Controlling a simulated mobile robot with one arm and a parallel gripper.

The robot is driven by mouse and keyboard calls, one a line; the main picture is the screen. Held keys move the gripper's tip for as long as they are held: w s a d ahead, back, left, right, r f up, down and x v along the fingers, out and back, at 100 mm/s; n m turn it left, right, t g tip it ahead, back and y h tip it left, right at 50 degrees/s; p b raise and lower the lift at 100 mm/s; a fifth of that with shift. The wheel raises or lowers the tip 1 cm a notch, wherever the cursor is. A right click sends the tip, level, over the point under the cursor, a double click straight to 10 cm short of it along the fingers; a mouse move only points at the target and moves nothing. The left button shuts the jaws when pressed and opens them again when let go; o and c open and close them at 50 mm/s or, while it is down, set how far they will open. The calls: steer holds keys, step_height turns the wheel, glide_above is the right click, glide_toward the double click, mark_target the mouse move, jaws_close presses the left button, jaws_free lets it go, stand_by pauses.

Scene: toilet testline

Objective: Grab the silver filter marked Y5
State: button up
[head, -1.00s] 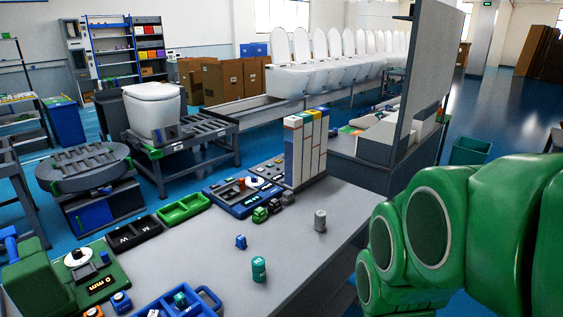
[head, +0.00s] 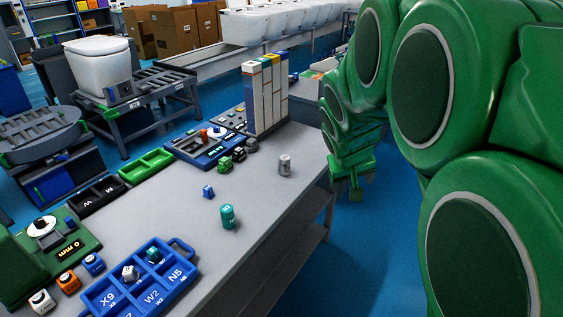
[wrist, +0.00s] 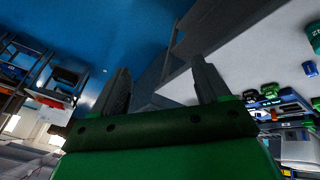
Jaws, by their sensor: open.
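A small silver-grey cylinder (head: 285,165) stands upright on the grey table (head: 250,205) near its right edge in the head view; its marking is too small to read. My gripper (head: 355,195) hangs out past the table's right edge, to the right of the silver cylinder and apart from it. In the wrist view my gripper (wrist: 162,75) is open, with its two dark fingers apart and nothing between them. The silver cylinder cannot be made out in the wrist view.
A teal cylinder (head: 228,217) and a small blue part (head: 208,191) stand nearby on the table. Small green and dark parts (head: 232,158) sit behind, before a tall block rack (head: 265,95). A blue tray (head: 140,290) lies at the front. The table around the cylinder is clear.

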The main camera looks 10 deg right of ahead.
steer(key=w+d+f+n+t, duration=0.1)
steer(key=w+d+t, duration=0.1)
steer(key=w, duration=0.7)
steer(key=w+d+f+t, duration=0.1)
steer(key=w+d+t, duration=0.1)
steer(key=w, duration=0.6)
steer(key=n+t+y, duration=0.4)
steer(key=y, duration=0.1)
glide_above(289, 160)
steer(key=s+d, duration=0.6)
steer(key=d, duration=0.2)
step_height(289, 160, down, 10)
steer(key=a+f+n+y, duration=0.1)
steer(key=f+y, duration=0.1)
steer(key=w+a+f+n+y, duration=0.1)
steer(key=a+f+y, duration=0.1)
steer(key=f, duration=0.1)
steer(key=a+f+y, duration=0.2)
steer(key=f, duration=0.1)
steer(key=shift+w+a+n+g, duration=0.1)
steer(key=shift+w+n+g, duration=0.2)
steer(key=shift+n, duration=0.1)
steer(key=shift+w+a+f, duration=0.1)
steer(key=shift+a, duration=0.05)
steer(key=shift+x, duration=3.7)
